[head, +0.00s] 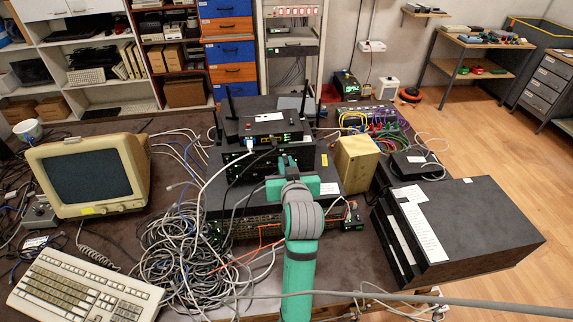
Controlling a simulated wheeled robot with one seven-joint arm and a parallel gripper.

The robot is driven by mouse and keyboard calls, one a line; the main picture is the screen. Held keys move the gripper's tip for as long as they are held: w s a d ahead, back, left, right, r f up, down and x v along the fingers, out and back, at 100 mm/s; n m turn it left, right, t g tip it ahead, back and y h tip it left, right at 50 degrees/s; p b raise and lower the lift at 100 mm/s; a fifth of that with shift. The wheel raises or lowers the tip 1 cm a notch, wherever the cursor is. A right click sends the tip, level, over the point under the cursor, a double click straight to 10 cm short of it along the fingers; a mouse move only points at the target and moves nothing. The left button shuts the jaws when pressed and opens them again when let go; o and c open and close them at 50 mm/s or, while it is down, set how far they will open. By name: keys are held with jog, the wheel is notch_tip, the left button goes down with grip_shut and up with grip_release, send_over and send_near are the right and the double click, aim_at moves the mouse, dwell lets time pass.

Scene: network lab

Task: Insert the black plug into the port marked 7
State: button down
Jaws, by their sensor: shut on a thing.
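My gripper (287,164) is at the front of the stacked black network boxes, seen from behind along my green and grey arm. It is shut, and my own wrist hides most of what is between its fingers. A black cable (243,170) arches up to the fingers, in line with the black plug being held there; the plug itself is hidden. The box stack (232,160) has port rows on its front. The port marked 7 cannot be made out, as the labels are too small. I cannot tell whether the plug touches a port.
A router (262,127) with antennas tops the stack. A large cable tangle (180,245) lies left of my arm. A cream monitor (92,175) and keyboard (85,288) are further left. A beige box (357,163) and black cases (470,230) crowd the right.

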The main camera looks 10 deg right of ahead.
jog(key=shift+w, duration=0.75)
dwell(1.4)
jog(key=c, duration=1.7)
grip_release()
jog(key=v, duration=1)
jog(key=shift+s+r, duration=0.15)
jog(key=shift+s, duration=0.2)
